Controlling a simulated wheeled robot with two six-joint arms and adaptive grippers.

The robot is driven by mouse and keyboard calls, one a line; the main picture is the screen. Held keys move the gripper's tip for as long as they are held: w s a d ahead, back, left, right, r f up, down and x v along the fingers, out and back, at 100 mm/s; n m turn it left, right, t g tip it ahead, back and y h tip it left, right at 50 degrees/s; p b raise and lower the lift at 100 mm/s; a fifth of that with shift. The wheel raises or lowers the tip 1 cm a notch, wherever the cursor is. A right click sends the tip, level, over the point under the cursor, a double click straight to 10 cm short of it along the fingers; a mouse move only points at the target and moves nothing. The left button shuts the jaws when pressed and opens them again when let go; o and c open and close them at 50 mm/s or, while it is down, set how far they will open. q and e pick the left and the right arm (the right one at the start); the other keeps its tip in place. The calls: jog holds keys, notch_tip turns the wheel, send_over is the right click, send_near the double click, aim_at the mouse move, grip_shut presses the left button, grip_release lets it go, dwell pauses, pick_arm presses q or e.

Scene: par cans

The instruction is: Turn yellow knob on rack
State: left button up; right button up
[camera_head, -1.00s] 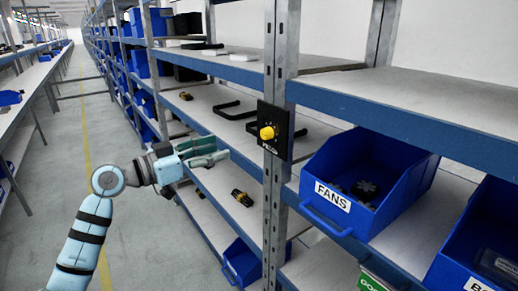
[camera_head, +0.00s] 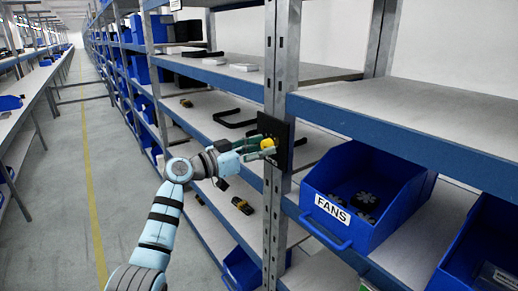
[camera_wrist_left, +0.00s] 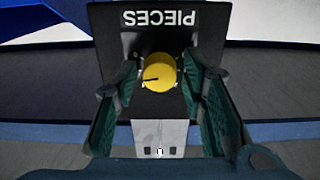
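The yellow knob (camera_head: 268,144) sits on a black panel (camera_head: 286,138) fixed to the grey rack post. In the left wrist view the round yellow knob (camera_wrist_left: 158,72) has a dark pointer line toward the left, and the panel (camera_wrist_left: 200,45) carries the upside-down word PIECES. My left gripper (camera_head: 258,150) is at the panel, its green fingers on either side of the knob. In the wrist view the fingers are open, with a narrow gap on each side of the knob. In the head view the fingers partly cover the knob. My right gripper is not in view.
A blue bin labelled FANS (camera_head: 380,185) stands right of the post, with another blue bin (camera_head: 485,250) beyond it. Black handles (camera_head: 238,117) and small yellow-black items (camera_head: 241,205) lie on the left shelves. The aisle (camera_head: 75,180) at left is clear.

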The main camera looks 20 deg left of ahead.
pick_arm(q)
grip_shut()
